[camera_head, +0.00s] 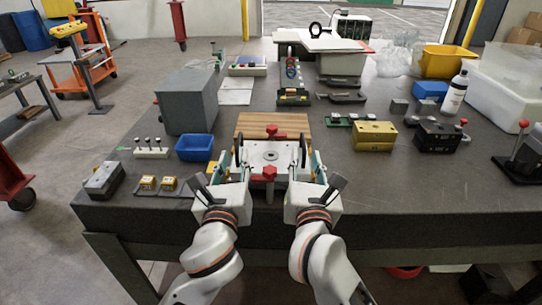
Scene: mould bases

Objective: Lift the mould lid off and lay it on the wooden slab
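The mould lid (270,154) is a pale metal plate with a round centre boss, a dark handle at its left and right sides, and red knobs at its front (266,173) and back. It lies level between my grippers, near the table's front edge. The wooden slab (260,119) is just behind it and partly covered. My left gripper (237,158) is at the left handle and my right gripper (305,158) at the right handle. The fingers are too small and overlapped to tell their closure. Whether the lid rests on its base is hidden.
A blue bin (194,148) and a grey box (188,100) stand left. A yellow block (374,136) and a black block (437,136) stand right. Small parts (158,184) lie front left. Table (400,185) is clear at front right.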

